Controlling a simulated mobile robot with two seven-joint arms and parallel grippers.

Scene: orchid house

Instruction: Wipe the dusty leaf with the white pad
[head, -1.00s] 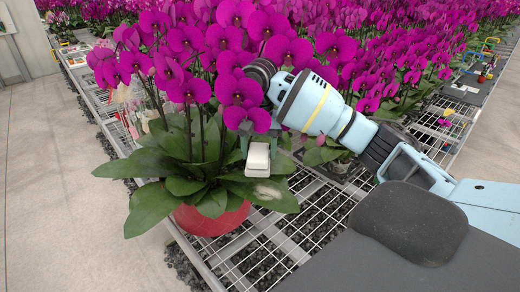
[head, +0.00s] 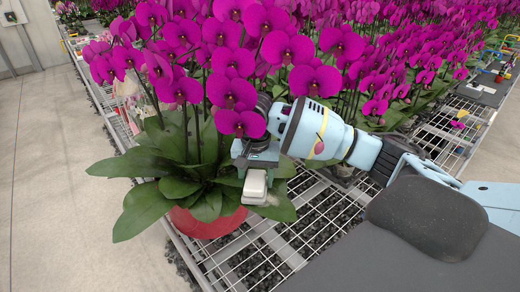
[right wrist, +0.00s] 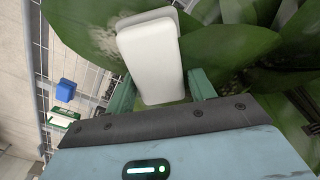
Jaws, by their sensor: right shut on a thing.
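The white pad (head: 255,187) is a small block held in my right gripper (head: 257,168). In the right wrist view the pad (right wrist: 150,58) sits between the two green fingers. The dusty leaf (head: 279,210) is a broad green leaf at the right side of the front orchid, low over its red pot (head: 207,224). The pad is over the inner part of this leaf, and some pale dust shows beside it. In the right wrist view pale dust (right wrist: 104,38) shows left of the pad. I cannot tell if the pad touches the leaf. My left gripper is not in view.
Magenta orchid flowers (head: 236,92) hang just above and behind the gripper. The pot stands on a wire mesh bench (head: 255,245), with free mesh right of it. A blue object (right wrist: 65,90) shows in the right wrist view. Bare floor (head: 50,200) lies to the left.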

